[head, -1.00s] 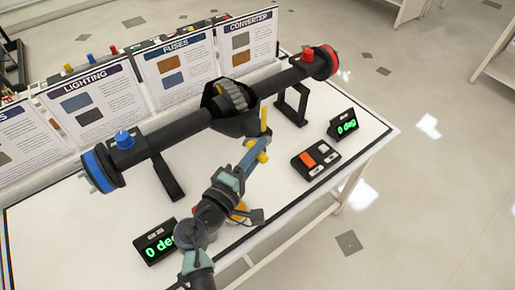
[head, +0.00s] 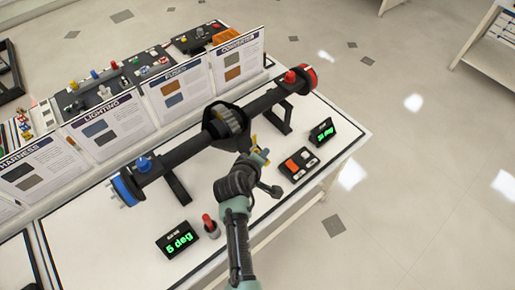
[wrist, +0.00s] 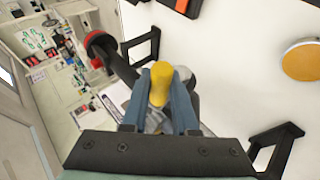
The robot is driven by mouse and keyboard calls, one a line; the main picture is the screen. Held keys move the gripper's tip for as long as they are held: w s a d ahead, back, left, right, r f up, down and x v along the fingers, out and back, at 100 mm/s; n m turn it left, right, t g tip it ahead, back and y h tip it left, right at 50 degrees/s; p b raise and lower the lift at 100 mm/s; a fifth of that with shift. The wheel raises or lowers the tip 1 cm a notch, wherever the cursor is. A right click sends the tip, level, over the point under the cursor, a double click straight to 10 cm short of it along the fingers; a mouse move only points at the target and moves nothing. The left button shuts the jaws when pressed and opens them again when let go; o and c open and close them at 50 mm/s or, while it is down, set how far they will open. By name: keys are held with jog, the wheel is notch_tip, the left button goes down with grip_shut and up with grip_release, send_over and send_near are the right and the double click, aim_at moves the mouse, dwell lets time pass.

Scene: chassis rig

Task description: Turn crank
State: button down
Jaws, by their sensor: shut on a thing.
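The crank's yellow handle (wrist: 162,84) sits between the two blue fingers of my gripper (wrist: 162,98) in the wrist view. The fingers are closed on it from both sides. In the head view, a yellow part of the crank (head: 254,142) shows just beyond my gripper (head: 262,155), below the axle's centre. My wrist hides most of the crank there. The black axle (head: 184,152) has a ribbed gear in its middle housing, a blue left end (head: 127,188) and a red right end (head: 308,77). The left display (head: 179,240) appears to read 5 deg; the right display's (head: 322,131) digits are hard to read.
A button box (head: 299,164) with an orange button lies right of my gripper. A small red-topped post (head: 210,226) stands beside the left display. Upright information boards (head: 110,130) line the table's back. A yellow-orange disc (wrist: 302,60) shows in the wrist view.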

jog(key=shift+w+d+r+m+g+y+p, duration=0.3)
jog(key=shift+w+d+g+y+p, duration=0.25)
jog(key=shift+p, duration=0.55)
jog(key=shift+d+f+y, duration=0.1)
jog(key=shift+d+y, duration=0.05)
jog(key=shift+y, duration=0.1)
jog(key=c, duration=0.7)
grip_release()
jog(key=shift+f+g, duration=0.1)
jog(key=shift+g, duration=0.15)
jog(key=shift+s, duration=0.1)
jog(key=shift+s, duration=0.1)
jog(key=v, duration=1.3)
jog(key=shift+b, duration=0.3)
